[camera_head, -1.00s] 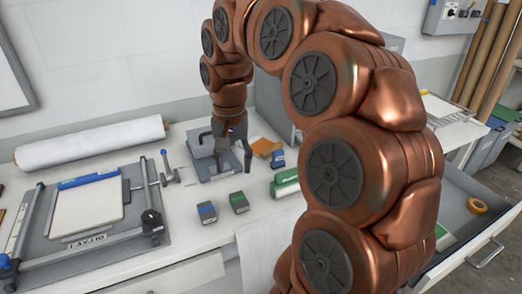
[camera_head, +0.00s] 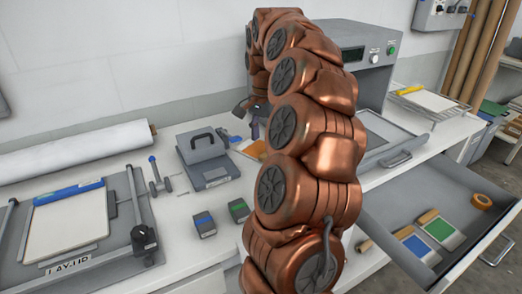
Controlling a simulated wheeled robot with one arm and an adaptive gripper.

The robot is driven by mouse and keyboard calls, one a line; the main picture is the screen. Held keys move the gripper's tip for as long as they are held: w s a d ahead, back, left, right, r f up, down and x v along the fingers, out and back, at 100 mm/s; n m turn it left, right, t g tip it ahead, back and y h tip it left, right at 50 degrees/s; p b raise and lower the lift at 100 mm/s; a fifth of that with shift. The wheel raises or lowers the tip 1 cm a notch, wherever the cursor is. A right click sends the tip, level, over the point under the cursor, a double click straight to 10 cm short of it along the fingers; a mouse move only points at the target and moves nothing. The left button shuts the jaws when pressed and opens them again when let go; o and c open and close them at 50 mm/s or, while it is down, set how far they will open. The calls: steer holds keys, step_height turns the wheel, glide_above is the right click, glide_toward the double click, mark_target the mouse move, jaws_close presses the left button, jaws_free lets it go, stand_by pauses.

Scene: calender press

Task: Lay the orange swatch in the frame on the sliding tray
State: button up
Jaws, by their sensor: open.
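The orange swatch (camera_head: 254,149) lies on the white bench behind my arm, and its right part is hidden. My gripper (camera_head: 250,118) shows only in part behind my arm. It is open, with dark fingers above and behind the swatch; contact cannot be told. The grey press (camera_head: 352,39) stands at the back right. Its sliding tray (camera_head: 398,158) is pulled out at the front, with a handle. A pale flat area shows inside the tray, partly hidden by my arm. No swatch shows on the visible part.
A grey handled box (camera_head: 203,155), two small blocks (camera_head: 204,225) and a lay-up board (camera_head: 80,225) stand on the left. A wire rack (camera_head: 430,103) stands right of the press.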

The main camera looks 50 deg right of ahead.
mark_target(264, 154)
steer(key=shift+f+p, duration=0.65)
steer(key=shift+f, duration=2.25)
jaws_close()
